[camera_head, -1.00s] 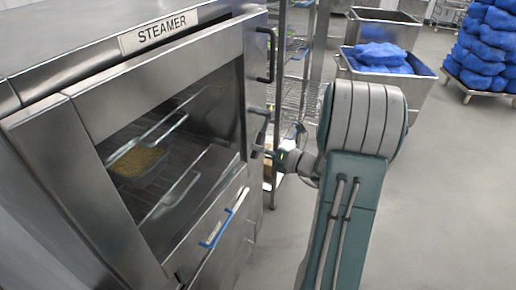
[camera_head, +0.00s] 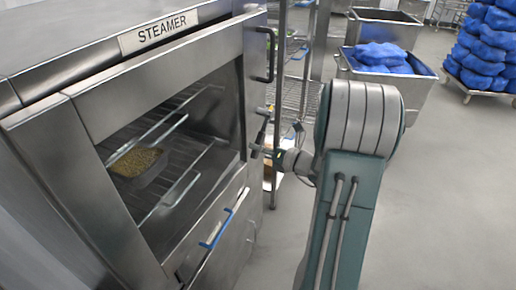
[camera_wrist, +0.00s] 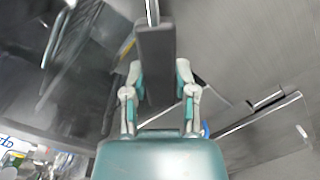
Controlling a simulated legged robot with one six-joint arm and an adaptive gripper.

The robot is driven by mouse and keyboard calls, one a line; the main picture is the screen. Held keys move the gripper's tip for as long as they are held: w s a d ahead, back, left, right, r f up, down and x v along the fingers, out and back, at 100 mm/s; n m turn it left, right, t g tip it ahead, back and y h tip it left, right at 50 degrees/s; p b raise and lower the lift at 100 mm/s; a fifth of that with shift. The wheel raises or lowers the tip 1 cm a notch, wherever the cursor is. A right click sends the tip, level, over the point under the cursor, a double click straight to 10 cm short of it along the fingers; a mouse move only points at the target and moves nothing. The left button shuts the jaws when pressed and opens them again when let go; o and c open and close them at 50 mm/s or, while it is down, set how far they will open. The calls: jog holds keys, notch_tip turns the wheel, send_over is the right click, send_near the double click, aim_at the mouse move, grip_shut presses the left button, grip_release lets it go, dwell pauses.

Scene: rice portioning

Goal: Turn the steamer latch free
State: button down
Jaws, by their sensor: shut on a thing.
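The steamer (camera_head: 90,100) fills the left of the head view, with a tray of grain showing through its front window. A black latch handle (camera_head: 261,130) sticks out at the right edge of the steamer front. My gripper (camera_head: 268,152) is at this latch, partly hidden by my arm. In the wrist view, my gripper (camera_wrist: 160,85) has its two fingers on either side of the dark latch bar (camera_wrist: 155,55), shut on it. The bar runs upward out of the fingers.
A black vertical handle (camera_head: 271,55) stands above the latch. A wire rack (camera_head: 297,95) stands behind my arm. A metal bin (camera_head: 425,88) holds blue bags.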

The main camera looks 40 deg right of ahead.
aim_at(240, 135)
jog(key=shift+a+r, duration=0.1)
jog(key=shift+a, duration=0.05)
jog(key=r+m, duration=0.1)
jog(key=a+r+m, duration=0.1)
jog(key=s+m, duration=0.1)
jog(key=m, duration=0.1)
jog(key=shift+a+r, duration=0.35)
jog(key=shift+r, duration=0.05)
jog(key=shift+s+a+r+m, duration=0.1)
jog(key=shift+a+r+m, duration=0.05)
jog(key=shift+r+m, duration=0.4)
jog(key=shift+a+r+m, duration=0.15)
jog(key=shift+r+m, duration=0.3)
jog(key=shift+m, duration=0.2)
jog(key=shift+a+r+m, duration=0.1)
jog(key=shift+r+m, duration=1.05)
jog(key=shift+m, duration=0.15)
jog(key=shift+c, duration=2)
grip_release()
jog(key=shift+s, duration=0.1)
